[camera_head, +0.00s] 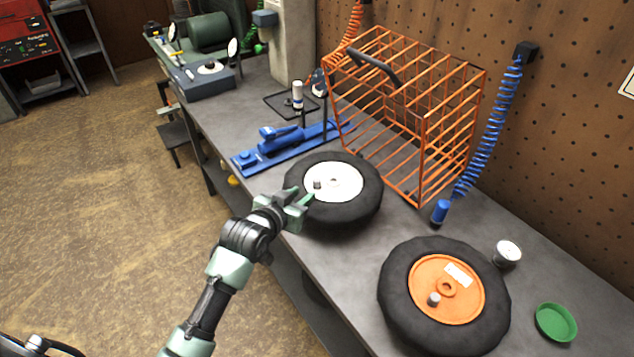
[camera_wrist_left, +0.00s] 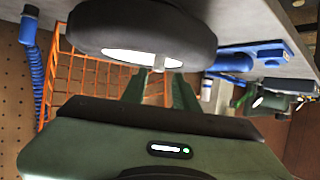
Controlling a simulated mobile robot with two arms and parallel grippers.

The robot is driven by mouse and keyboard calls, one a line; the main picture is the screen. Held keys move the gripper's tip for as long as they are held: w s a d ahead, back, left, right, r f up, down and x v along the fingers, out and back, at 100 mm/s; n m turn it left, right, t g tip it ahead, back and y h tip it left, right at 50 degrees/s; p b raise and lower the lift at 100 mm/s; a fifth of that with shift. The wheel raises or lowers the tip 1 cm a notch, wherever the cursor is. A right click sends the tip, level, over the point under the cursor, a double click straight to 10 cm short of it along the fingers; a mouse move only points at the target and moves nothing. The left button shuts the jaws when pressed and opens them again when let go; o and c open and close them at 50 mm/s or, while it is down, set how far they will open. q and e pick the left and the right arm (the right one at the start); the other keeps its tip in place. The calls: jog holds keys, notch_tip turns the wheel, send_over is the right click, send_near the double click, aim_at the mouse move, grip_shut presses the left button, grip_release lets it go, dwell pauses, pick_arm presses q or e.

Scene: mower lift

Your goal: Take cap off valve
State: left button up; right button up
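A black tyre with a white hub (camera_head: 348,172) lies flat on the workbench. A small dark valve cap (camera_head: 317,184) stands on its hub, near the side facing my left gripper. My left gripper (camera_head: 302,198) is at the tyre's near-left edge, beside the cap. In the left wrist view its green fingers (camera_wrist_left: 159,92) are spread apart, with a small greyish valve piece (camera_wrist_left: 158,64) showing between and beyond their tips. I see no contact with it. A second tyre with an orange hub (camera_head: 440,272) lies closer, with a greyish cap (camera_head: 434,299) on its valve.
An orange wire cage (camera_head: 422,160) stands behind the white-hubbed tyre. A blue tool (camera_head: 290,142) lies to its left. A green dish (camera_head: 556,322) and a small pale-topped cup (camera_head: 507,253) sit at the right. A blue coiled hose (camera_head: 490,130) hangs by the pegboard.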

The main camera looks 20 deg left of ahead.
aim_at(315, 184)
pick_arm(q)
jog(key=shift+w+r, duration=0.1)
jog(key=shift+w, duration=1.05)
jog(key=shift+p+x, duration=0.4)
jog(key=shift+x, duration=0.6)
jog(key=x, duration=0.4)
jog(key=shift+d+f+p, duration=0.2)
jog(key=shift+d+p, duration=0.05)
jog(key=shift+p, duration=0.1)
grip_shut()
pick_arm(e)
jog(key=shift+a+r, duration=0.15)
jog(key=shift+r, duration=0.6)
